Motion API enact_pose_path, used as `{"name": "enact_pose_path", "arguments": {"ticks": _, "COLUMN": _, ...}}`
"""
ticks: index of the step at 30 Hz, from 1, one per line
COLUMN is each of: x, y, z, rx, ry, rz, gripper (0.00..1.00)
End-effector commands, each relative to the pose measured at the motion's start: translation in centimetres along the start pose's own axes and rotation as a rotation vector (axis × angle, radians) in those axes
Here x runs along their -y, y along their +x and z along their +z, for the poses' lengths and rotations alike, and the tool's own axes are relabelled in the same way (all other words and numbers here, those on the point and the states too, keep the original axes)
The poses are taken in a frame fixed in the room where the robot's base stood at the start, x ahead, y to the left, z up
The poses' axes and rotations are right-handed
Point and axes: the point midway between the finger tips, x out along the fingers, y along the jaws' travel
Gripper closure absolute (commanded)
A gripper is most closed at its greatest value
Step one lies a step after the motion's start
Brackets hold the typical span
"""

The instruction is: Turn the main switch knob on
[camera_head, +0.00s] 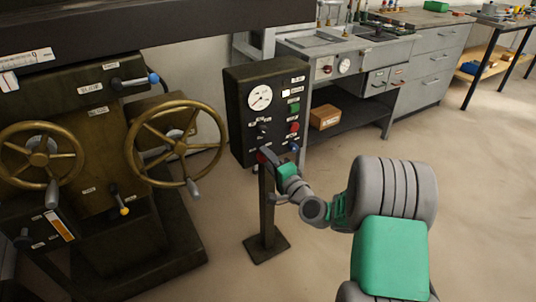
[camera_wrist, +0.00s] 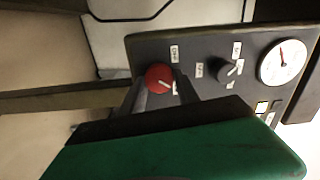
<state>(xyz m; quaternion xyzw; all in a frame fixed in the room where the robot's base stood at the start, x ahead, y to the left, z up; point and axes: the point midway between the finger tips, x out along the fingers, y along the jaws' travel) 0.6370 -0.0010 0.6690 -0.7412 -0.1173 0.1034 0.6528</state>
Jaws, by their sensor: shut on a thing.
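A dark control panel (camera_head: 237,127) stands on a post, with a white gauge, knobs and coloured buttons on its face. A red knob (camera_wrist: 160,77) with a white pointer line sits near one corner of the panel in the wrist view. In the head view it shows as a little red (camera_head: 262,157) at the panel's lower edge, mostly hidden by my gripper. My gripper (camera_wrist: 162,90) has one finger on each side of the red knob and is shut on it; it also shows in the head view (camera_head: 270,158). The small labels beside the knob are not readable.
A black knob (camera_wrist: 227,71) and the gauge (camera_wrist: 282,61) lie beside the red knob. A blue knob (camera_head: 293,146) is close to my gripper. Two brass handwheels (camera_head: 176,143) stand left of the panel. A grey workbench (camera_head: 397,108) is behind. The floor at right is clear.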

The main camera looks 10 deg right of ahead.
Motion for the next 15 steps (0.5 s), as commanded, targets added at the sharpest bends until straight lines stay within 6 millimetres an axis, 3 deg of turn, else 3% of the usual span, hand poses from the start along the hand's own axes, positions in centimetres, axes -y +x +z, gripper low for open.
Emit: {"name": "enact_pose_path", "arguments": {"ticks": 15, "x": -0.08, "y": -0.01, "z": -0.05, "rx": -0.001, "ry": 0.142, "rz": 0.0, "gripper": 1.0}}
